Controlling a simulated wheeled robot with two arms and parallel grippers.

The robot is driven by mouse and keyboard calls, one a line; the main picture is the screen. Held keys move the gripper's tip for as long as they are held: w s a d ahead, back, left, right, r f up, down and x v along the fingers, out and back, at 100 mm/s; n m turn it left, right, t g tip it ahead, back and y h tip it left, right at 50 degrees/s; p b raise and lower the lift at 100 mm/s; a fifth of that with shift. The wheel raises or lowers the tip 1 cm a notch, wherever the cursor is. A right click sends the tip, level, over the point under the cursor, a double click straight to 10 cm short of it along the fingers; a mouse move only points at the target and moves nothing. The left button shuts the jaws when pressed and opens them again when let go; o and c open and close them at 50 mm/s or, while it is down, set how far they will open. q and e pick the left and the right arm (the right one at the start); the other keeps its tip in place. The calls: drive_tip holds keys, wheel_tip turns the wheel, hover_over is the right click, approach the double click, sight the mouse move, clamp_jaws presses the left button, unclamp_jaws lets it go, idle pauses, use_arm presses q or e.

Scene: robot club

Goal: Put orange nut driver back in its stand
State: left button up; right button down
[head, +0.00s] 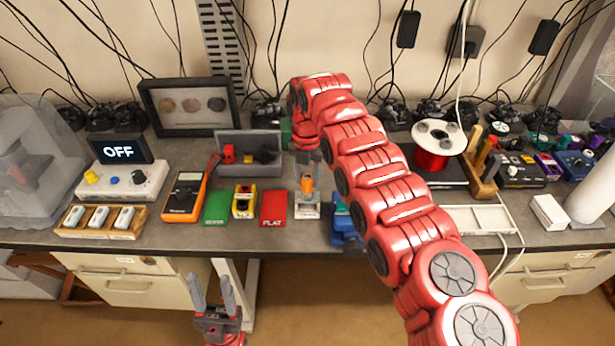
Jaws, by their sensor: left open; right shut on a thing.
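The orange nut driver (307,184) is upright at a small grey stand (307,209) near the middle of the bench. My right gripper (307,168) points down from above and is shut on the orange nut driver. My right wrist and the fingers partly hide its upper part. I cannot tell how deep it sits in the stand or whether it is fully in. My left gripper (213,290) is open and empty, low in front of the bench's front edge.
Left of the stand are a red box (273,208), a yellow button box (244,203), a green box (216,208) and an orange multimeter (185,197). A grey bin (234,146) stands behind. A blue object (343,226) is close on the right, partly behind my arm.

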drive_tip(key=shift+f+b, duration=0.3)
drive_tip(key=shift+f, duration=0.35)
idle(0.5)
drive_tip(key=shift+f+b, duration=0.5)
drive_tip(key=shift+f, duration=0.05)
idle(0.5)
drive_tip(key=shift+s+f+b, duration=0.15)
drive_tip(key=shift+f+b, duration=0.15)
drive_tip(key=shift+b, duration=0.15)
idle(0.8)
drive_tip(key=c, duration=0.8)
unclamp_jaws()
drive_tip(key=shift+c, duration=0.2)
drive_tip(key=shift+o, duration=1.3)
drive_tip(key=shift+r, duration=0.1)
